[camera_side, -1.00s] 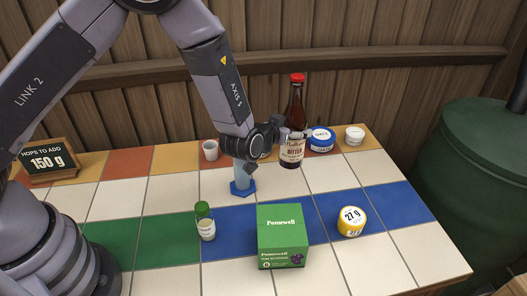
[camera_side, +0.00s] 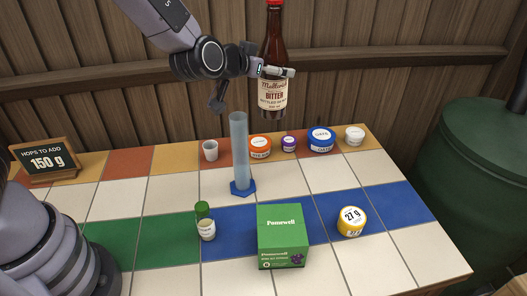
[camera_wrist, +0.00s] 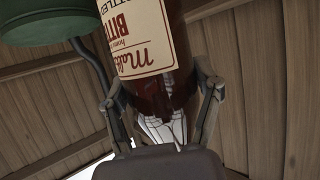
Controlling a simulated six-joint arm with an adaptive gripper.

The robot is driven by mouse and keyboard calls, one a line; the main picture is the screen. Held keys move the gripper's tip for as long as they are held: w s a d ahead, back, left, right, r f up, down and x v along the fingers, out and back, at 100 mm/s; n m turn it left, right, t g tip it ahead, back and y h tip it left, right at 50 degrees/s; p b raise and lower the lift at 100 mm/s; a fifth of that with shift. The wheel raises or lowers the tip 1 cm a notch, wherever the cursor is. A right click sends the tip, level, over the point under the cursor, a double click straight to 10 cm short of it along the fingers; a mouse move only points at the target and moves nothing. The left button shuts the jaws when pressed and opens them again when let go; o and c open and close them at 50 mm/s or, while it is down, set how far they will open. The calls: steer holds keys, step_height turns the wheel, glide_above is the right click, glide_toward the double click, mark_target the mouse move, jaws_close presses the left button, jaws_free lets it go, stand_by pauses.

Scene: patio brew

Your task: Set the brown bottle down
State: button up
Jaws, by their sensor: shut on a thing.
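The brown bottle (camera_side: 273,48) has a red cap and a cream label reading "BITTER". My gripper (camera_side: 287,72) is shut on it and holds it upright in the air above the back part of the tiled table, in front of the wooden wall. In the wrist view the bottle (camera_wrist: 150,40) lies between the two fingers of my gripper (camera_wrist: 165,95), its label facing partly to the camera. The bottle's base is clear of the table in the side view.
Along the table's back stand a white cup (camera_side: 210,150), an orange tub (camera_side: 260,147), a purple jar (camera_side: 289,144), a blue tub (camera_side: 321,139) and a white tub (camera_side: 354,136). A tall clear cylinder (camera_side: 240,150), green box (camera_side: 282,236), green-capped vial (camera_side: 205,222) and yellow tub (camera_side: 351,221) stand forward.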

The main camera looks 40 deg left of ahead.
steer(key=w+a+r+m+g+h, duration=0.1)
steer(key=a+r+m+h, duration=0.15)
steer(key=a, duration=0.35)
steer(key=w+a+r+m+g+h, duration=0.1)
steer(key=a+r+m+h, duration=0.15)
steer(key=a+h, duration=0.2)
steer(key=s+a+f+m+g+h, duration=0.3)
steer(key=s+a+m, duration=0.15)
steer(key=s, duration=0.45)
steer(key=s+a+f+m+g+h, duration=0.25)
steer(key=s+a, duration=0.35)
steer(key=s, duration=0.4)
step_height(320, 180, down, 24)
steer(key=shift+a+f+m, duration=0.2)
steer(key=shift+m, duration=0.2)
steer(key=shift+f+g, duration=0.1)
steer(key=shift+g, duration=0.15)
steer(key=o, duration=1.2)
steer(key=shift+y, duration=0.25)
steer(key=shift+o, duration=0.2)
